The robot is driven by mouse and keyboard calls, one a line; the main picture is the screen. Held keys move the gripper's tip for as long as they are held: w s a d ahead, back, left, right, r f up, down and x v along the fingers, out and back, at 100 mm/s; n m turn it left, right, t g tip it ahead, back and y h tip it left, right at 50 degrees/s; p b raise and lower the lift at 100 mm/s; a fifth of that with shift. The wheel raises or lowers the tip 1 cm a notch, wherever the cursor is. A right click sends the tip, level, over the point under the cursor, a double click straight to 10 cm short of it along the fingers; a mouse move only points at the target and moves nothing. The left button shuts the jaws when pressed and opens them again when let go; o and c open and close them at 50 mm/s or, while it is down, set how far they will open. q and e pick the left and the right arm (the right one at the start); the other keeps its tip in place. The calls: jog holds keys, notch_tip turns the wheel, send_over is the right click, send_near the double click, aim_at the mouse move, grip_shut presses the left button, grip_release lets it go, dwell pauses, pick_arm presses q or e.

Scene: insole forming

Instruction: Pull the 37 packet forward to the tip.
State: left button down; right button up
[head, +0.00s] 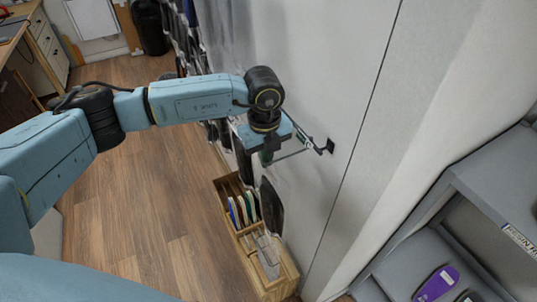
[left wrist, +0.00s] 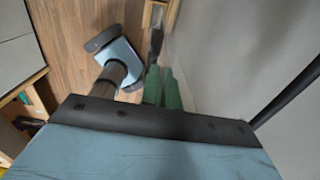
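My left arm reaches across to the white wall, and its gripper (head: 265,158) points down beside a wall hook (head: 330,146) with a black mount and thin prongs. In the left wrist view the two green fingers (left wrist: 163,90) stand close together; whether anything is between them cannot be told. A dark, flat packet-like shape (head: 271,208) is against the wall below the gripper. No 37 label can be read, so I cannot tell which packet is the 37. My right gripper is not in view.
A wooden divided box (head: 283,275) with thin upright pieces stands on the floor below. More dark packets (head: 185,50) hang along the wall farther back. A grey shelf with a purple insole (head: 437,283) is at lower right. The wood floor (head: 140,215) on the left is clear.

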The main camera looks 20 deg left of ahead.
pick_arm(q)
jog(key=c, duration=1.6)
grip_release()
notch_tip(320, 180, up, 13)
jog(key=shift+s+a+r+b, duration=0.1)
jog(key=shift+r+b, duration=0.1)
jog(key=shift+b, duration=0.95)
jog(key=shift+f, duration=0.1)
